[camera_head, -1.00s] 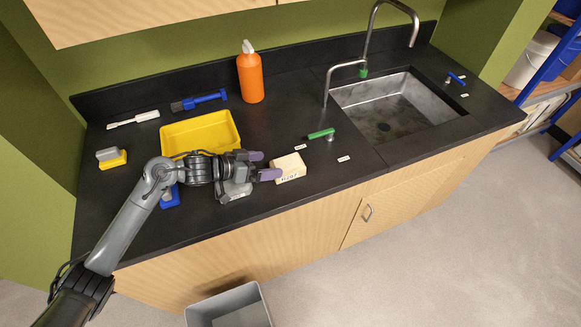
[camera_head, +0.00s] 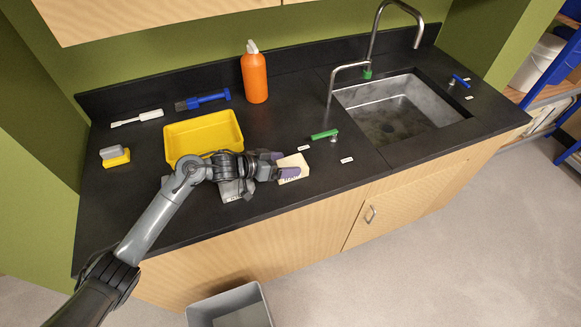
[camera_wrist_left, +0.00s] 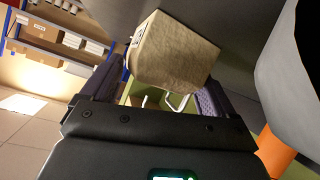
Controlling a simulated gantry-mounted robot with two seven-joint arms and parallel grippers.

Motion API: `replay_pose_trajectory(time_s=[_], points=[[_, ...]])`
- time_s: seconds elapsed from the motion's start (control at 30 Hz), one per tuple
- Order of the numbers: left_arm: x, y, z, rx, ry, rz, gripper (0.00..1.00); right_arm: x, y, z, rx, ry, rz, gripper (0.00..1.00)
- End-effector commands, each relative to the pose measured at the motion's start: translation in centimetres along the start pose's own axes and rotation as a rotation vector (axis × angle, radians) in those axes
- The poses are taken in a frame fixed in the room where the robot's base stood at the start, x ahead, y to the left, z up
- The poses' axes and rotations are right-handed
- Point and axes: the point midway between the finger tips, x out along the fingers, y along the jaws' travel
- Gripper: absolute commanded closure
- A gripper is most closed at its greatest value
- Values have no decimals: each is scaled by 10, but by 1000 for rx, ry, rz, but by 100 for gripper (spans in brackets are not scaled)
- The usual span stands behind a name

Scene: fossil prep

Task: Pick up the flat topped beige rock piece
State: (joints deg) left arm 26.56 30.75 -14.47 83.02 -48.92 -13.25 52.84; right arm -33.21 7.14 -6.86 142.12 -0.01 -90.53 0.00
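The beige rock piece (camera_head: 295,163), block-like with a label on its front side, lies on the black counter near the front edge. In the left wrist view the beige rock piece (camera_wrist_left: 172,52) shows large, with a flat face towards the camera. My left gripper (camera_head: 284,164) is open, with its purple-padded fingers reaching along two sides of the rock. In the left wrist view the finger pads stand left and right of the rock, with a gap visible at the left. My right gripper is not in view.
A grey labelled piece (camera_head: 232,192) lies under my left gripper. A yellow tray (camera_head: 237,119) stands behind it. An orange bottle (camera_head: 254,76) stands at the back. A grey bin (camera_head: 262,294) is below.

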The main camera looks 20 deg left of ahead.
Motion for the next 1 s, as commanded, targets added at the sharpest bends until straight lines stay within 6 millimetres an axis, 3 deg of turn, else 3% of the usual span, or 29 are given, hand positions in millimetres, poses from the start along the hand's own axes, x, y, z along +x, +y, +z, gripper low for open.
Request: replay_pose_trajectory(time_s=[0.07, 0.5, 1.0], points=[[0, 0, 0, 0, 0, 0, 24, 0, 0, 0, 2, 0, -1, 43], [0, 0, 1, -1, -2, -1, 92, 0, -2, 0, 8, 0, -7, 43], [-5, 2, -11, 3, 4, 0, 92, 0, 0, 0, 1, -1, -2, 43]])
